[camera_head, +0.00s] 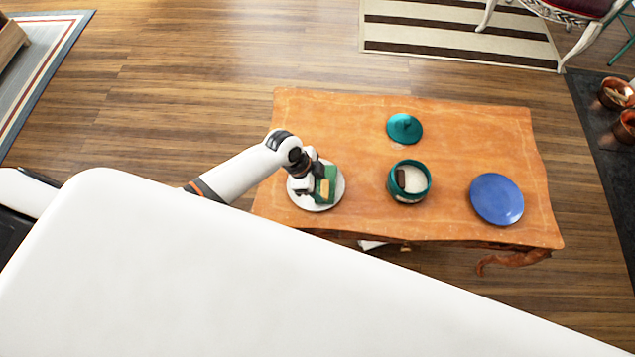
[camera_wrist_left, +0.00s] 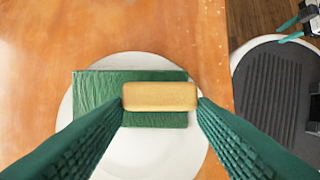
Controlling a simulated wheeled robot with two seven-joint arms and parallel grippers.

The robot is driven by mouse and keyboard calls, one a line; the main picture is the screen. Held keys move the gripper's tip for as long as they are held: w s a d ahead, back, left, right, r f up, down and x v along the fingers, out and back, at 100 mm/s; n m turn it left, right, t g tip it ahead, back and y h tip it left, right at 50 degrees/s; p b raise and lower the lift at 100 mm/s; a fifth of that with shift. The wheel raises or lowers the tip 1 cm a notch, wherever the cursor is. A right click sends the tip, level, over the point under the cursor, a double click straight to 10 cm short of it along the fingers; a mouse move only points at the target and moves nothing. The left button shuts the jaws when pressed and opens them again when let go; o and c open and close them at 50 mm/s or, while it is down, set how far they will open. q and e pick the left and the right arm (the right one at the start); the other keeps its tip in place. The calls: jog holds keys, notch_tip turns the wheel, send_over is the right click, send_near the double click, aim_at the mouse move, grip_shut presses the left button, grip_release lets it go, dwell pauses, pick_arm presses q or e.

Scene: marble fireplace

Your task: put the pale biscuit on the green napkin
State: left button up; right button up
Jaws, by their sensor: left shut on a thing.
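The pale biscuit (camera_wrist_left: 160,96) is a tan rounded block, held between the fingertips of my left gripper (camera_wrist_left: 160,98). The napkin lies flat on a white plate (camera_wrist_left: 70,112). In the head view my left gripper (camera_head: 318,185) is over the plate (camera_head: 340,192) at the table's left end, with the biscuit (camera_head: 325,191) and part of the napkin (camera_head: 331,172) showing. A gripper-like part, perhaps my right, shows at the wrist view's top right.
On the wooden table (camera_head: 350,120) stands an open teal pot (camera_head: 425,188) with a dark brown piece (camera_head: 401,178) and pale contents inside. Its teal lid (camera_head: 404,129) lies behind it. A blue plate (camera_head: 497,198) is at the right. The table between white plate and pot is clear.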

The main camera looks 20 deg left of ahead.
pick_arm(q)
jog(key=shift+f, duration=0.4)
pick_arm(e)
jog(key=shift+d+f, duration=0.15)
jog(key=shift+f, duration=0.05)
pick_arm(q)
jog(key=o, duration=0.9)
jog(key=shift+o, duration=0.2)
jog(key=shift+r, duration=0.3)
jog(key=p+v, duration=0.2)
jog(key=v, duration=1)
jog(key=shift+r, duration=0.35)
pick_arm(e)
notch_tip(320, 180, up, 3)
jog(key=shift+f, duration=0.15)
